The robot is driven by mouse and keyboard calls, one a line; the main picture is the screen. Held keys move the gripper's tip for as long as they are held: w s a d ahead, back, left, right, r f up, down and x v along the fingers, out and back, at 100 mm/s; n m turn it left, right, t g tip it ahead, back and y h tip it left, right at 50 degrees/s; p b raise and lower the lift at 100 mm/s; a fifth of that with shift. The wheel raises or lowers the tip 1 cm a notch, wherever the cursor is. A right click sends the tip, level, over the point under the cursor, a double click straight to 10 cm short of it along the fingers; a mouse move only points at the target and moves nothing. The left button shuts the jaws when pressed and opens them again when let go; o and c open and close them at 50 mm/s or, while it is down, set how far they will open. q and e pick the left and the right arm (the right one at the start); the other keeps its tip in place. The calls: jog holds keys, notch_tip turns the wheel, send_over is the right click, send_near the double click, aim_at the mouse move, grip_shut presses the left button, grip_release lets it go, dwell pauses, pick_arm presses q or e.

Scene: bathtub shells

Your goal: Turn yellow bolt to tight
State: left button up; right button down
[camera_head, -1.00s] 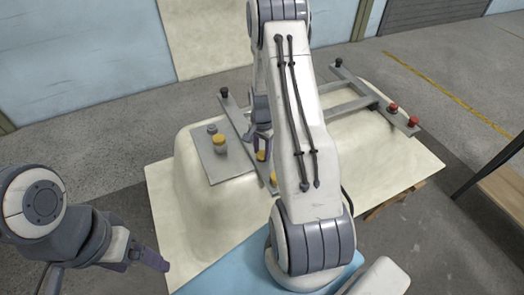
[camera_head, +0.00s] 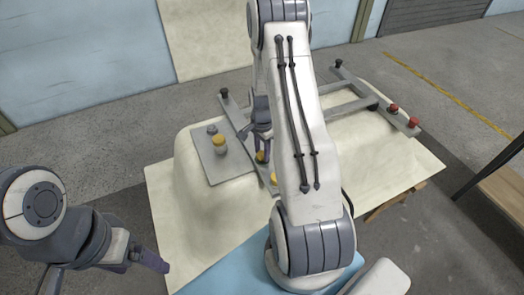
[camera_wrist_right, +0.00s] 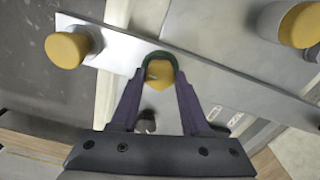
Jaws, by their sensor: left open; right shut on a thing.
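My right gripper (camera_head: 261,148) points down over the grey frame bar (camera_head: 235,112) on the left of the pale shell. A yellow bolt (camera_head: 261,157) shows at its fingertips. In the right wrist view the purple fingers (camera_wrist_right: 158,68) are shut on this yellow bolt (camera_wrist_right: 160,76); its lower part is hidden. A second yellow bolt (camera_wrist_right: 67,48) stands on the bar to the left in that view, and likely shows as the yellow top (camera_head: 273,178) in the head view. My left gripper (camera_head: 152,262) is open and empty, low at the left, away from the shell.
A grey plate (camera_head: 207,168) beside the bar carries a yellow-topped knob (camera_head: 219,140) and a grey knob (camera_head: 212,129). Red knobs (camera_head: 413,122) and black knobs (camera_head: 338,63) stand on the frame. A wooden bench (camera_head: 505,185) is at the right. My right arm hides the shell's middle.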

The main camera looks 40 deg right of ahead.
aim_at(262, 153)
jog(key=c, duration=0.5)
grip_release()
jog(key=shift+w+d+r, duration=0.1)
jog(key=shift+d+r, duration=0.05)
jog(key=shift+o, duration=0.6)
notch_tip(262, 153, up, 10)
jog(key=b, duration=0.1)
jog(key=shift+r, duration=0.15)
jog(key=s+a+r+n, duration=0.1)
jog(key=a+r+n, duration=0.35)
jog(key=a, duration=0.55)
jog(key=s+a+r+n, duration=0.25)
jog(key=a+n, duration=0.35)
jog(key=a, duration=0.4)
jog(key=s+a+r+n, duration=0.2)
jog(key=s+a+n, duration=0.4)
jog(key=s, duration=0.3)
jog(key=s+a+r+n+y, duration=0.1)
jog(key=s+a+r+n, duration=0.1)
jog(key=s+a+n, duration=0.5)
jog(key=shift+s+a+n, duration=0.25)
jog(key=shift+s+n, duration=0.5)
jog(key=shift+s, duration=0.4)
